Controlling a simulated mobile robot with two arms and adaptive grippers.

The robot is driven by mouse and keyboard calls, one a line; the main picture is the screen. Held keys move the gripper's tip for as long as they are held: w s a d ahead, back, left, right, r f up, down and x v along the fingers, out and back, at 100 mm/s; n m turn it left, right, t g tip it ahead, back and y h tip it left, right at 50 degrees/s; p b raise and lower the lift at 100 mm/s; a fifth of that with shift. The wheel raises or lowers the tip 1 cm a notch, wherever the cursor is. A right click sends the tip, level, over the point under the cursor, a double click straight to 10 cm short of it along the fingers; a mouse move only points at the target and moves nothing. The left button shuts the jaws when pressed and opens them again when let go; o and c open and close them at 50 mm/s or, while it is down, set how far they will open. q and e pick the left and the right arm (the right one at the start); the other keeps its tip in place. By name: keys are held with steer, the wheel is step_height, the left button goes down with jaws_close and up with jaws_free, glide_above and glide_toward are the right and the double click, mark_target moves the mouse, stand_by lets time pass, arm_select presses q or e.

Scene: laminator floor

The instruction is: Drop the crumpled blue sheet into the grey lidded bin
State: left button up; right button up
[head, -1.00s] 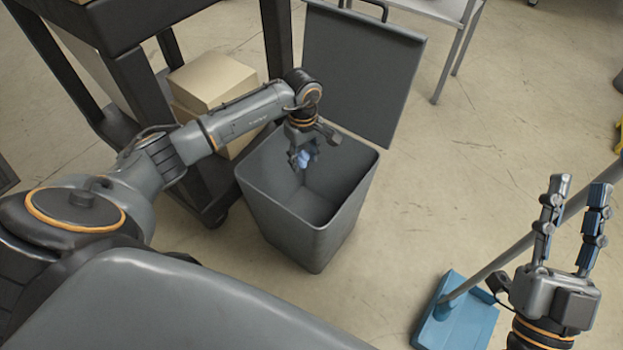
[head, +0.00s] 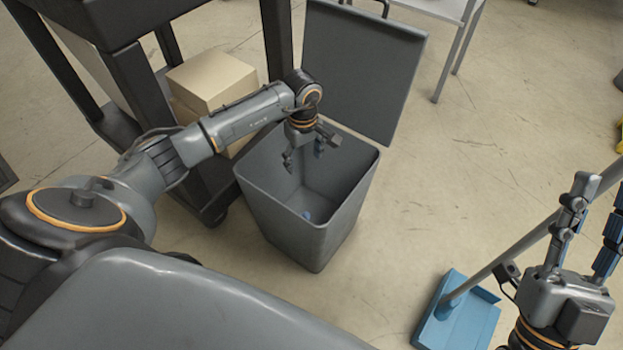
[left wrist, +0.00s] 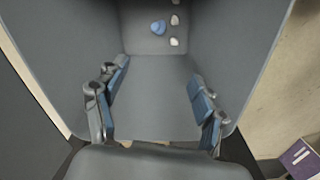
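The grey bin (head: 310,235) stands on the floor with its lid (head: 362,75) swung up and open at the back. The crumpled blue sheet (head: 307,215) lies low inside the bin; in the left wrist view the blue sheet (left wrist: 158,27) rests on the bin's floor beside white scraps. My left gripper (head: 304,155) is over the bin's mouth, fingers apart and empty; the left wrist view shows the open fingers (left wrist: 158,80) clear of the sheet. My right gripper (head: 602,195) is open and empty at the right, well away from the bin.
A dark-framed cart or table (head: 140,85) with cardboard boxes (head: 210,80) stands left of the bin. A blue dustpan (head: 455,320) with a long grey handle is at lower right. White furniture legs (head: 455,50) stand behind. Floor right of the bin is clear.

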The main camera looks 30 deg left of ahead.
arm_select(q)
step_height(320, 180, up, 12)
stand_by(0.6)
